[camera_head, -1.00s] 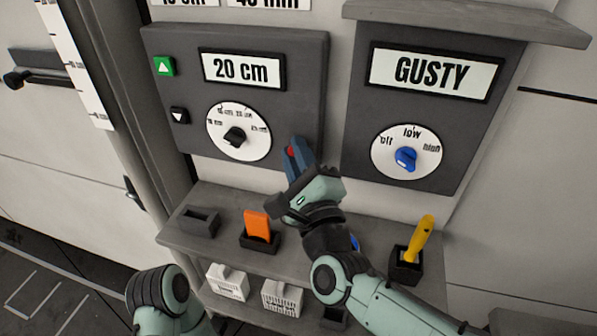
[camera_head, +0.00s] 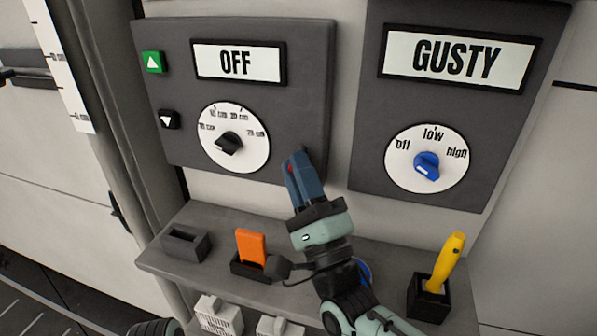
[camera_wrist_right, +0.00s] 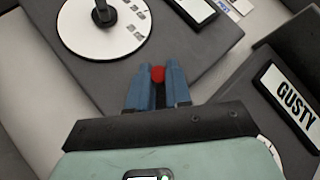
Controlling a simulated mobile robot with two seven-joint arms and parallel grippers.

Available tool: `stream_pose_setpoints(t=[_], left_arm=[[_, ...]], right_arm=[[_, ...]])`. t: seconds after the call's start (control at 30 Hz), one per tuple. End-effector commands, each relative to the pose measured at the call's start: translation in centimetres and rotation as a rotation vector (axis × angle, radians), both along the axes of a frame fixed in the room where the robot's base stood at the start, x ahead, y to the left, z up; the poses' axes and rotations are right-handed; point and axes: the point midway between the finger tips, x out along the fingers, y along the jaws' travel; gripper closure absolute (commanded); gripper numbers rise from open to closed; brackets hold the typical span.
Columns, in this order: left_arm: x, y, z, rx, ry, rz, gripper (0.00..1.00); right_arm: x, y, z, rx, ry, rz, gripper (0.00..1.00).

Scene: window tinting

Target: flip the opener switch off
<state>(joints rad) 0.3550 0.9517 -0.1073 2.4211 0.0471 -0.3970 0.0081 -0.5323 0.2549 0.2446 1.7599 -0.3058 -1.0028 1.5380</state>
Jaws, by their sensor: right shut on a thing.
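The opener panel (camera_head: 180,60) is a dark grey box with a display (camera_head: 238,63) reading OFF. A black-knobbed dial (camera_head: 228,143) sits below the display. My right gripper (camera_head: 297,156) is at the panel's lower right edge, its blue fingers shut on a small red switch (camera_head: 291,169). The red switch also shows between the fingertips in the right wrist view (camera_wrist_right: 158,73). The fingers hide most of the switch, so its tilt cannot be told.
A second panel (camera_head: 365,140) at right has a display reading GUSTY and a blue-knobbed dial (camera_head: 427,166). The shelf (camera_head: 215,262) below carries an orange tool (camera_head: 251,245) and a yellow-handled tool (camera_head: 451,262) in black holders, and an empty black holder (camera_head: 185,244).

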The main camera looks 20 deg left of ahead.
Motion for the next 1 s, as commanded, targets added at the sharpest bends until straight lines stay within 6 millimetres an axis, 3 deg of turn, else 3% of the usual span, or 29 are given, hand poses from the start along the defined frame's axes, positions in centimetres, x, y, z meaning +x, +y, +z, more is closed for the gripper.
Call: stream_pose_setpoints(t=[0.73, 0.77, 0.8, 1.0], left_arm=[[0.04, -0.02, 0.01, -0.001, -0.002, -0.001, 0.57], [0.04, -0.03, 0.01, -0.001, -0.002, -0.001, 0.57], [0.04, -0.03, 0.01, -0.001, -0.002, -0.001, 0.57], [0.04, -0.02, 0.01, -0.001, -0.002, -0.001, 0.57]], right_arm=[[0.23, -0.02, -0.37, -0.004, -0.086, -0.001, 1.0], [0.23, -0.02, -0.37, -0.004, -0.086, -0.001, 0.71], [0.23, -0.02, -0.37, -0.004, -0.086, -0.001, 0.58], [0.22, -0.01, -0.37, -0.003, -0.085, -0.001, 0.56]])
